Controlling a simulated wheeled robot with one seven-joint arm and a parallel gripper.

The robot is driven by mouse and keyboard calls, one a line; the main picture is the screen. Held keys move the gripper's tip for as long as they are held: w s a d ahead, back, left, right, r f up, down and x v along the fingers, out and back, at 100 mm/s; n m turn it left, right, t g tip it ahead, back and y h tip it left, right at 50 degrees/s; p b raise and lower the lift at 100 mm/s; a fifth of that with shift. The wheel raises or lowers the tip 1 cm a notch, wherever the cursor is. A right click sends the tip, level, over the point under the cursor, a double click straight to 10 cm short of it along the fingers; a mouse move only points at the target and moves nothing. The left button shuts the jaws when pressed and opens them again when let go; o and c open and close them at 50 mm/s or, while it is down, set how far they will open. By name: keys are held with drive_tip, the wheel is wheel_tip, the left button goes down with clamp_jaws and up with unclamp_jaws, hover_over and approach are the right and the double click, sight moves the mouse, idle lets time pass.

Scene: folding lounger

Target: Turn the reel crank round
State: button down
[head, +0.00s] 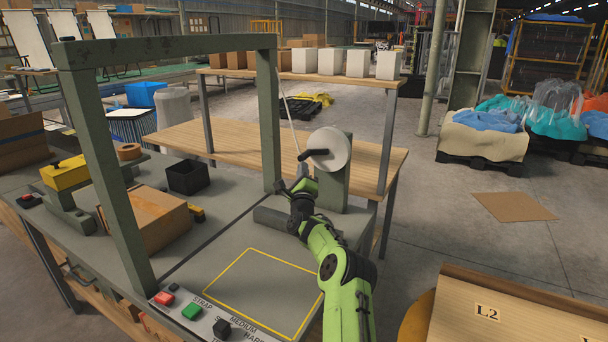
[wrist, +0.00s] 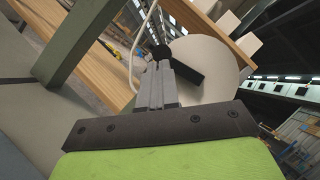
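The reel (head: 335,142) is a pale disc on a grey-green post at the far right corner of the workbench. Its black crank (head: 318,153) lies across the disc's face, with a knob at its left end. In the wrist view the crank arm (wrist: 187,72) slants over the disc (wrist: 215,62), and the dark knob (wrist: 161,52) is just past my fingertips. My gripper (head: 303,171) is just below the knob, its grey fingers (wrist: 157,66) close together with no visible gap. I see nothing between them; whether the tips touch the knob is unclear.
A grey-green frame (head: 167,48) arches over the bench left of my arm. A cardboard box (head: 147,221) and a black bin (head: 188,177) stand on the bench. A pale strap (head: 288,120) rises beside the reel. Buttons (head: 191,312) line the front edge.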

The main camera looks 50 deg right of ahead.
drive_tip(key=shift+w, duration=0.1)
drive_tip(key=shift+w+a+r, duration=0.2)
drive_tip(key=shift+r, duration=0.35)
drive_tip(key=shift+w+a+r, duration=0.15)
drive_tip(key=shift+w+r, duration=0.05)
drive_tip(key=shift+r, duration=0.35)
drive_tip(key=shift+w+a+r, duration=0.1)
